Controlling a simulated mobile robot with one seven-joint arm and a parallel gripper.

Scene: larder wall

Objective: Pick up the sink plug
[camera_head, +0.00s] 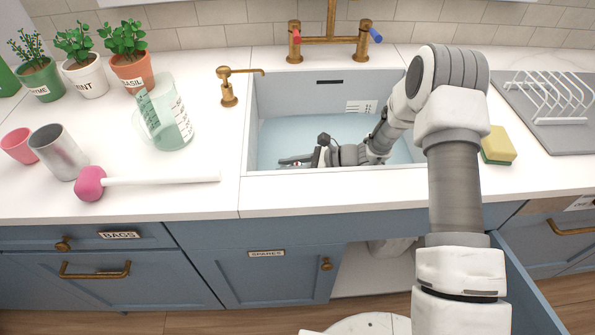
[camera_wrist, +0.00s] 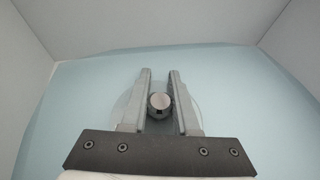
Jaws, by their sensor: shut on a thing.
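My gripper (camera_head: 300,160) reaches down into the white sink (camera_head: 250,130). In the wrist view my gripper (camera_wrist: 160,78) has its two fingers shut on the round metal knob of the sink plug (camera_wrist: 160,101). A pale disc shows faintly around and below the knob, between and beside the fingers. I cannot tell whether the plug is resting on the sink floor or lifted clear of it. In the head view the plug is too small and hidden by the gripper to make out. The sink floor looks pale blue.
A brass tap (camera_head: 330,40) stands behind the sink, and a soap dispenser (camera_head: 228,88) at its left. A sponge (camera_head: 498,146) and a dish rack (camera_head: 550,98) are on the right.

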